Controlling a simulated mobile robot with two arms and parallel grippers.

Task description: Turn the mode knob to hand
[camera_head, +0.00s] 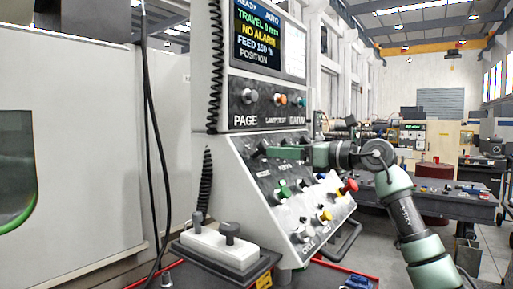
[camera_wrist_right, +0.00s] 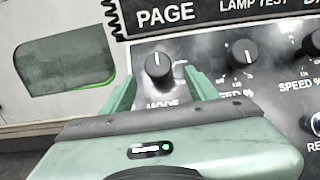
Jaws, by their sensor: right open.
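The mode knob (camera_wrist_right: 158,68) is a round black knob with a white pointer line, above the partly covered label MODE in the right wrist view. Its pointer points up, close to vertical. My right gripper (camera_wrist_right: 160,88) is open, with one green finger to the left and one to the right of the knob. I cannot tell whether either finger touches it. In the head view my right gripper (camera_head: 272,152) reaches in from the right to the upper left of the sloped panel (camera_head: 255,190), and mostly hides the knob. My left gripper is not in view.
Green, yellow and red controls sit lower on the panel. The screen (camera_head: 262,32) reads READY, AUTO and NO ALARM. A coiled cable (camera_head: 215,65) hangs at left.

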